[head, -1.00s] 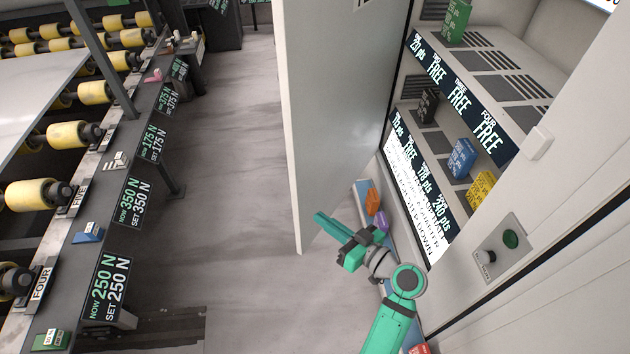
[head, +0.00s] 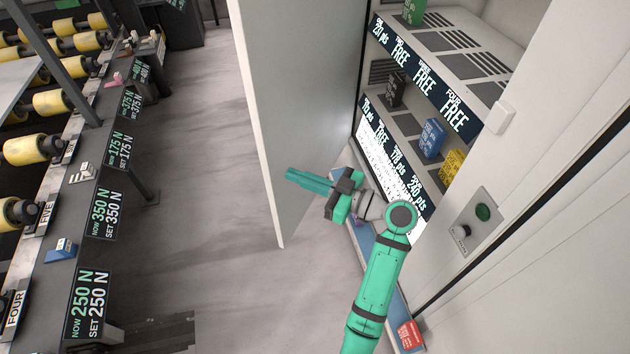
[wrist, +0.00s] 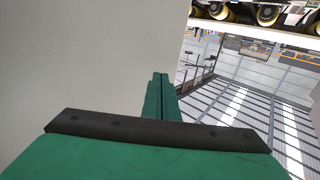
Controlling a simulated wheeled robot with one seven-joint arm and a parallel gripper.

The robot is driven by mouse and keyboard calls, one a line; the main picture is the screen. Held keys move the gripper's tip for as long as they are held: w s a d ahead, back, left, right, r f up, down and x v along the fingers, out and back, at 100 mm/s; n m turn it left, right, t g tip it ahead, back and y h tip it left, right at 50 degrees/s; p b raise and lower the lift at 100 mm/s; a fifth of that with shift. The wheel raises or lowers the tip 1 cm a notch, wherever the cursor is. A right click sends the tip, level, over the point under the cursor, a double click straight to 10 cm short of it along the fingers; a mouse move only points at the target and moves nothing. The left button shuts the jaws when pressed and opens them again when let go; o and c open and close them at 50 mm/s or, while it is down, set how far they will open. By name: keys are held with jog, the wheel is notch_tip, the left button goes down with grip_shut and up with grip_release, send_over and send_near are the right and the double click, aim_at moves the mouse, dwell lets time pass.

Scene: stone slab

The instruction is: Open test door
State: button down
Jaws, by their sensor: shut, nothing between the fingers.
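The test door (head: 300,110) is a tall white panel standing open in the head view, swung out from the cabinet. Inside the cabinet are shelves (head: 425,75) with signs. My gripper (head: 290,174) is shut and empty, with its green fingers at the inner side of the door near its lower free edge. I cannot tell whether the fingers touch the door. In the wrist view the door (wrist: 85,60) fills the left side, beside the shut fingers (wrist: 161,80).
Blue (head: 431,138) and yellow (head: 453,167) boxes stand on a cabinet shelf. A panel with a green button (head: 482,212) is on the wall at right. A red box (head: 411,335) is low down. A roller rig (head: 90,190) lines the left, with clear floor (head: 200,200) between.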

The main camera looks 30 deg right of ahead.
aim_at(276, 170)
jog(key=shift+x, duration=1.35)
jog(key=shift+s, duration=0.1)
jog(key=shift+w+a, duration=0.35)
jog(key=shift+a, duration=0.1)
jog(key=w+a+m+t+h, duration=0.1)
jog(key=w+a+m+h, duration=0.1)
jog(key=w, duration=1.1)
jog(key=w+a+m+t+h, duration=0.1)
jog(key=w+a+h, duration=0.3)
jog(key=w, duration=0.9)
jog(key=w+a+m+t+h, duration=0.1)
jog(key=w+a+m+h, duration=0.2)
jog(key=w+a, duration=0.4)
jog(key=w+h, duration=0.1)
jog(key=w, duration=0.5)
jog(key=shift+w+a+m, duration=0.3)
jog(key=shift+w+m, duration=0.05)
jog(key=shift+m, duration=0.05)
